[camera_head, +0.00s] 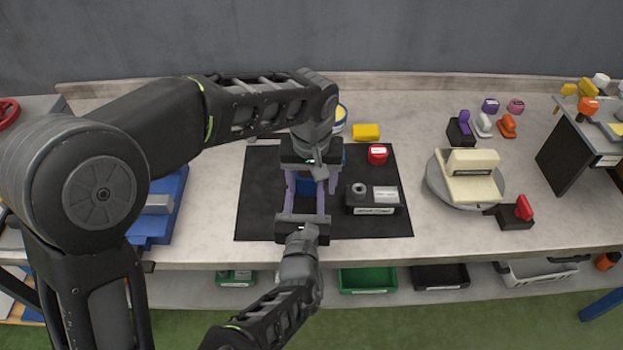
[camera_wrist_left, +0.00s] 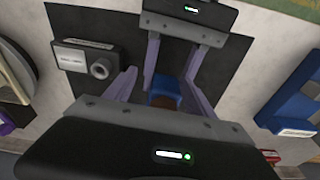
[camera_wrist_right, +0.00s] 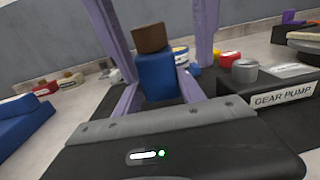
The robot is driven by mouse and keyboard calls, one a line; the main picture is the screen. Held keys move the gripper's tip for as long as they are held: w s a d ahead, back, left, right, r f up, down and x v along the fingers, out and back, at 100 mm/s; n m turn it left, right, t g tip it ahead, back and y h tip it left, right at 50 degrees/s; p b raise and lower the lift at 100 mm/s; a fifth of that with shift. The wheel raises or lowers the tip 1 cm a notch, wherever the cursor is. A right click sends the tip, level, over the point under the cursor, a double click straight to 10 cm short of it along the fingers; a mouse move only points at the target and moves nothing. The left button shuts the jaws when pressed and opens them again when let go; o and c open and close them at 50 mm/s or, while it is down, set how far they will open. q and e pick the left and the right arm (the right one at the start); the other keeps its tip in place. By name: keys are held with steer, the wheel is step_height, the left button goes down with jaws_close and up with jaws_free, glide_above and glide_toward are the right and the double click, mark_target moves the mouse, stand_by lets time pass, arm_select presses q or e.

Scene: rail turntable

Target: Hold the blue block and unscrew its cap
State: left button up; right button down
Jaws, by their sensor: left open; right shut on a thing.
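The blue block (camera_wrist_right: 157,80) stands upright with a brown cap (camera_wrist_right: 150,38) on top; the block also shows in the left wrist view (camera_wrist_left: 166,86). My right gripper (camera_head: 304,202), with purple fingers, is shut on the block's sides, low down and from the near side. My left gripper (camera_head: 311,182) is above with its fingers pointing down. In the right wrist view its purple fingers stand on either side of the cap, open and apart from it. In the head view my grippers hide most of the block.
All this is over a black mat (camera_head: 270,220). A gear pump box (camera_wrist_right: 280,88) stands close to the right, with a red jar (camera_head: 377,154) and a yellow block (camera_head: 366,132) behind. A turntable (camera_head: 437,191) is farther right. Blue trays (camera_head: 165,215) lie left.

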arm_select(q)
steer(key=shift+w+a+r, duration=0.1)
steer(key=shift+w+r, duration=0.05)
steer(key=shift+w, duration=0.25)
steer(key=n, duration=0.2)
steer(key=shift+w+d+n, duration=0.15)
steer(key=shift+d+n, duration=0.1)
steer(key=shift+n, duration=0.05)
steer(key=shift+s+a, duration=0.2)
steer(key=shift+a, duration=0.3)
